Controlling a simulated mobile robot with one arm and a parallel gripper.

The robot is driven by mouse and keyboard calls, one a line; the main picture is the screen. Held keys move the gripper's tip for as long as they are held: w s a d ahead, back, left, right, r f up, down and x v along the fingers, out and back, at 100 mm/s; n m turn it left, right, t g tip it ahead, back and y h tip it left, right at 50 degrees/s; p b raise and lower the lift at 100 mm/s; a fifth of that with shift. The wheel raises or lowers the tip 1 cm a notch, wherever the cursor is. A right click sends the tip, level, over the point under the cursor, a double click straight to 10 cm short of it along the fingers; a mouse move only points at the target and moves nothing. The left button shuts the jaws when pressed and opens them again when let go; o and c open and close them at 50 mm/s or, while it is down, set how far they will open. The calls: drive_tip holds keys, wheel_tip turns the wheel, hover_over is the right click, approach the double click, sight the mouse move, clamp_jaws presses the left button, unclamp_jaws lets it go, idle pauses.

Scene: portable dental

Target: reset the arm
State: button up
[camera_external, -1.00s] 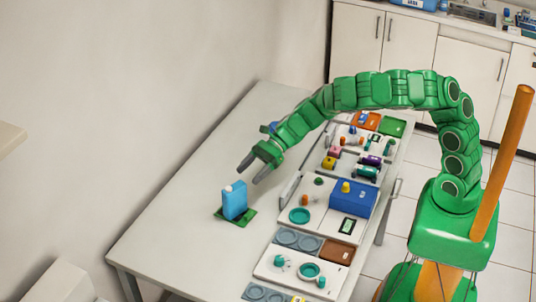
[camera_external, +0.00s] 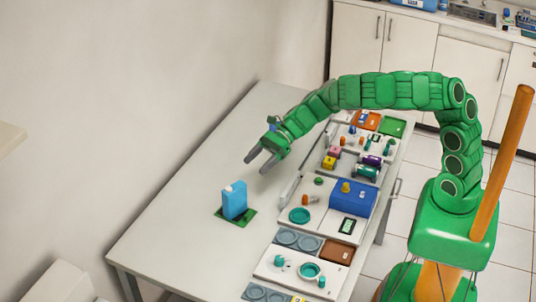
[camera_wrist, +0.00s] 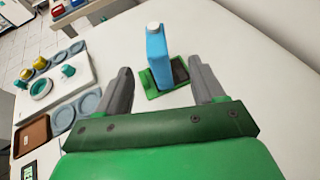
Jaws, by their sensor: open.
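My gripper (camera_external: 257,164) is open and empty, held above the table (camera_external: 185,205). Its two grey fingers point down and to the left in the external view. In the wrist view the gripper (camera_wrist: 163,85) shows with its fingers spread apart. A blue bottle (camera_external: 234,200) with a white cap stands upright on a green mat (camera_external: 219,213), in front of the gripper and apart from it. In the wrist view the bottle (camera_wrist: 158,55) appears beyond the fingers, between them, on the green mat (camera_wrist: 149,86).
A blue box (camera_external: 353,197) and several small dental items sit on white trays along the table's right side. A brown tray (camera_external: 337,252) and grey round dishes (camera_external: 287,238) lie nearer the front. The table's left half is mostly clear.

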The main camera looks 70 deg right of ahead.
drive_tip(key=w+d+r+m+t+h, duration=0.4)
drive_tip(key=w+d+r+m, duration=0.25)
drive_tip(key=r, duration=0.25)
drive_tip(key=w+d+r+m+t+h, duration=0.3)
drive_tip(key=w+d+r+m+t, duration=0.2)
drive_tip(key=r+m, duration=0.35)
drive_tip(key=s+d+r+m+g+h, duration=0.1)
drive_tip(key=s+d+r+m+h, duration=0.25)
drive_tip(key=d+r+m, duration=0.35)
drive_tip(key=s+d+r+m+h, duration=0.25)
drive_tip(key=d+m+h, duration=0.25)
drive_tip(key=m, duration=0.4)
drive_tip(key=s+a+f+m+g+y, duration=0.1)
drive_tip(key=s+f+m+g, duration=0.3)
drive_tip(key=s, duration=1.3)
drive_tip(key=s+a+f+m+g+y, duration=0.1)
drive_tip(key=s+f+m+g, duration=0.3)
drive_tip(key=s, duration=1.4)
drive_tip(key=s+a+f+m+g+y, duration=0.1)
drive_tip(key=s+f+m+g, duration=0.4)
drive_tip(key=s+m, duration=0.5)
drive_tip(key=s+a+g, duration=0.1)
drive_tip(key=s+g, duration=0.1)
drive_tip(key=s, duration=0.5)
drive_tip(key=shift+s+a, duration=0.2)
drive_tip(key=shift+a, duration=0.2)
